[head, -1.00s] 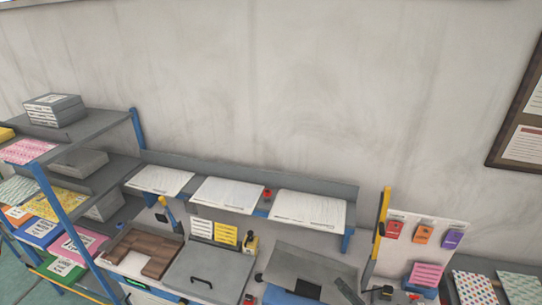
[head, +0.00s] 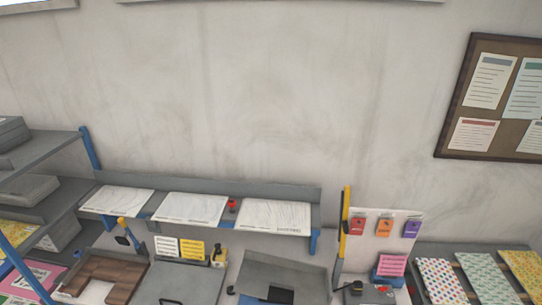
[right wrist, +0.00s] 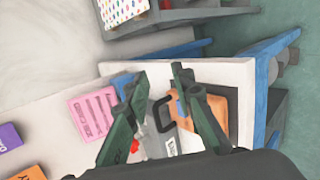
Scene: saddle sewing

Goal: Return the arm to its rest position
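My right gripper (right wrist: 163,90) shows in the right wrist view, its two dark green fingers spread apart. I see nothing held between them. Behind the fingers lie a black handle (right wrist: 160,113) and an orange-brown item (right wrist: 212,108), at a distance I cannot tell. Neither gripper nor arm shows in the head view, so my left gripper is out of sight.
A workbench against the wall carries a brown wooden piece (head: 108,277) and grey lidded boxes. A wall shelf (head: 262,191) holds pale sheets. Grey shelving (head: 45,148) stands at left. A corkboard (head: 477,117) hangs at right. Patterned sheets (head: 442,281) lie at lower right.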

